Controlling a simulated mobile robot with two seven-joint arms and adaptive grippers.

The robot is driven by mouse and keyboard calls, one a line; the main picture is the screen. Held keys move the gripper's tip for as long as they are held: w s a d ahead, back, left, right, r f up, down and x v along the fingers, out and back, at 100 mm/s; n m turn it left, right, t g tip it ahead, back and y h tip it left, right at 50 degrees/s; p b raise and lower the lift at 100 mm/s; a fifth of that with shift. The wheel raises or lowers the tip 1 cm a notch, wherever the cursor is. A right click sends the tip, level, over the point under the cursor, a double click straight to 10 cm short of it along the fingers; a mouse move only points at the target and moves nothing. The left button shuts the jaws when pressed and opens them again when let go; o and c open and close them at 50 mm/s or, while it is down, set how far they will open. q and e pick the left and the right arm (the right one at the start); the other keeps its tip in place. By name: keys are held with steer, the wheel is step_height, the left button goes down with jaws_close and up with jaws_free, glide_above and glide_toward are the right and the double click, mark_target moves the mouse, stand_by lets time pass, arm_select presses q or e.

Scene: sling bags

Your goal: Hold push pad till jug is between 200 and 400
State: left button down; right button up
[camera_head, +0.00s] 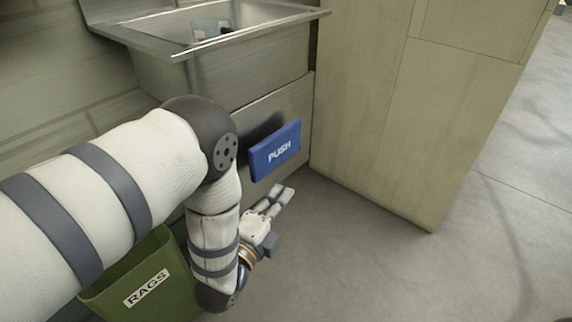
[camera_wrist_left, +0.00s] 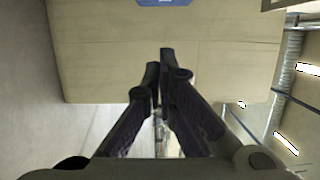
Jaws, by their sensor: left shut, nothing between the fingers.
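The blue push pad (camera_head: 275,150), marked PUSH, is on the front of the steel sink unit below the basin. Its edge also shows at the top of the left wrist view (camera_wrist_left: 168,2). The jug (camera_head: 211,29) appears as a clear container inside the sink basin, partly hidden by the rim; its markings and water level are too small to read. My left gripper (camera_head: 284,193) is below the pad, apart from it, shut and empty. Its closed fingers (camera_wrist_left: 160,62) fill the middle of the left wrist view. My right gripper does not show.
The steel sink (camera_head: 225,75) is against the wall at the top left. A green bin marked RAGS (camera_head: 178,270) stands below, behind my left arm. A large beige cabinet (camera_head: 385,120) stands right of the pad. The grey floor is clear at the lower right.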

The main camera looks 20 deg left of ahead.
mark_target(277, 150)
arm_select(q)
steer(key=w+a+b, duration=0.2)
steer(key=w+b, duration=0.1)
steer(key=w, duration=0.7)
steer(key=shift+w+a, duration=0.4)
